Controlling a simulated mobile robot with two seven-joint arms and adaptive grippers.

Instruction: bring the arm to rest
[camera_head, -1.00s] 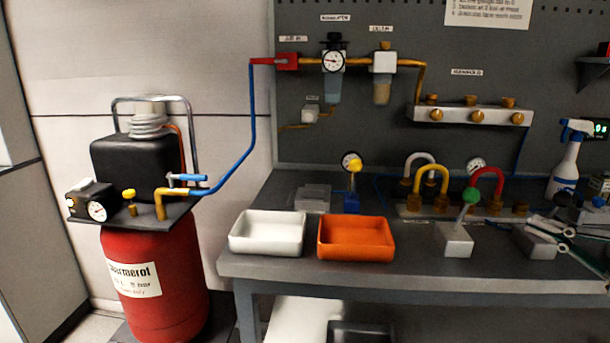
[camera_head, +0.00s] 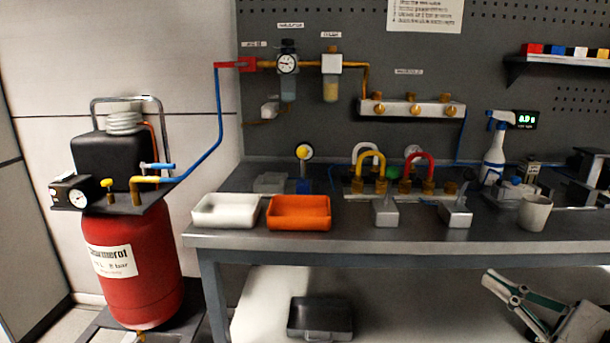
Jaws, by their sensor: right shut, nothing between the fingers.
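My right gripper (camera_head: 503,288) is at the lower right of the head view, in front of the workbench and below its top. Its fingers point up and to the left. It is shut and empty, and touches nothing that I can see. The rest of my right arm runs out of the picture at the bottom right. My left gripper is not in view.
The workbench (camera_head: 330,242) carries a white tray (camera_head: 226,224), an orange tray (camera_head: 299,225), hose fittings, a mug (camera_head: 535,213) and a spray bottle (camera_head: 494,158). A red compressor tank (camera_head: 135,285) stands left. A dark bin (camera_head: 320,317) sits below the bench.

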